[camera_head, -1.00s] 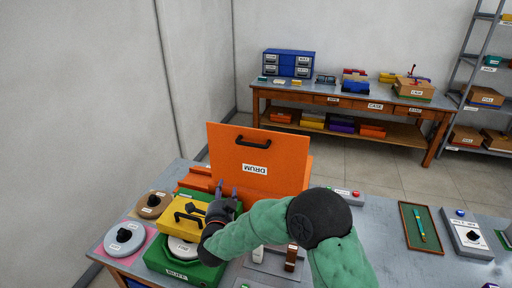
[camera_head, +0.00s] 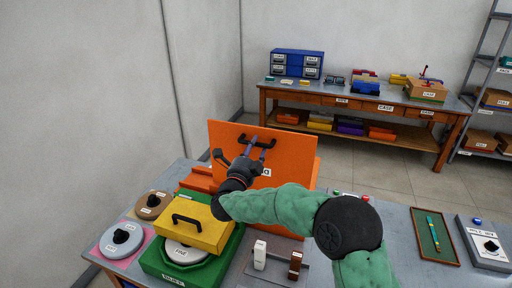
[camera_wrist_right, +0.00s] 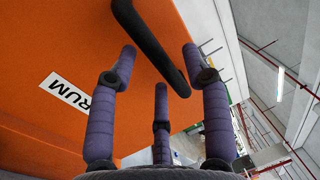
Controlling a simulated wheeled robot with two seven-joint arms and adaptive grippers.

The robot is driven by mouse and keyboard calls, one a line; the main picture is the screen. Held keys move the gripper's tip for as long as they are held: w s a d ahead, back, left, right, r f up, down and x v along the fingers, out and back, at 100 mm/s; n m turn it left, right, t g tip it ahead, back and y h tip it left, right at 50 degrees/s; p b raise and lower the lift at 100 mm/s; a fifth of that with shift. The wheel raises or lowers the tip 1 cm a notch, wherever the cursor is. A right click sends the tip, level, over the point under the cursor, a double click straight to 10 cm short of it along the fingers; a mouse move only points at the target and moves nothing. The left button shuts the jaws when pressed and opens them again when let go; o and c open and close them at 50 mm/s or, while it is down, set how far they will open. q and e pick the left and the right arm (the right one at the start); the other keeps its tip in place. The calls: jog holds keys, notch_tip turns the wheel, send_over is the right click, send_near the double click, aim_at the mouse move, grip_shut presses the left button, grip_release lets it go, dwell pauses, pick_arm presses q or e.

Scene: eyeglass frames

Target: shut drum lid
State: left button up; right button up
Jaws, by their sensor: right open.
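The orange drum lid (camera_head: 228,138) stands raised, nearly upright, at the back of the near bench, with its inner or front face and DRUM label towards me. Its black handle (camera_head: 257,140) is near the top edge; the handle also shows large in the right wrist view (camera_wrist_right: 150,45). My right gripper (camera_head: 259,146) is open in front of the lid, its fingers pointing up at the handle. In the wrist view the fingers (camera_wrist_right: 160,75) are spread around the handle's near side, and I cannot tell whether they touch it. My left gripper is not in view.
A yellow box lid with a black handle (camera_head: 200,228) sits over a green box (camera_head: 160,262) left of my arm. Round knobbed lids (camera_head: 121,240) lie further left. A small stand (camera_head: 268,264) with white and brown pieces is in front. A back bench (camera_head: 350,107) stands beyond a floor gap.

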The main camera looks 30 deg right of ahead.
jog(key=shift+x, duration=0.95)
grip_shut()
jog(key=shift+w, duration=0.1)
